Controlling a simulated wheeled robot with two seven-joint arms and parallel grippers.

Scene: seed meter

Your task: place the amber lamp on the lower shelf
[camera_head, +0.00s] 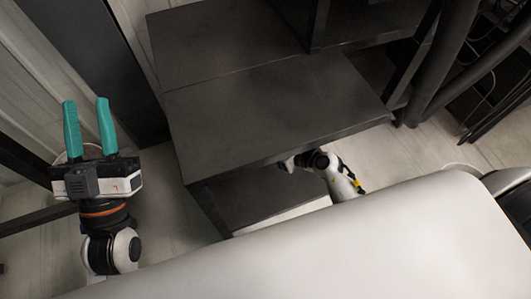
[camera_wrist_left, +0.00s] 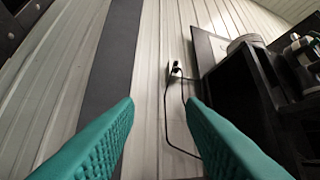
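No amber lamp can be made out in either view. A dark shelf unit (camera_head: 260,100) stands in the middle of the head view, and a lower shelf (camera_head: 255,196) shows partly under its top. My left gripper (camera_head: 88,102) is left of the unit, fingers pointing up in the picture, apart and empty. Its two teal fingers (camera_wrist_left: 160,108) also show in the left wrist view with nothing between them. Part of my right arm (camera_head: 338,172) shows at the unit's front edge; its gripper is hidden.
In the left wrist view, a black cable (camera_wrist_left: 166,110) hangs from the pale wall, and dark furniture (camera_wrist_left: 240,85) on the right bears a pale round object (camera_wrist_left: 245,42). Dark tubes (camera_head: 450,60) stand at the upper right. The unit's visible top is bare.

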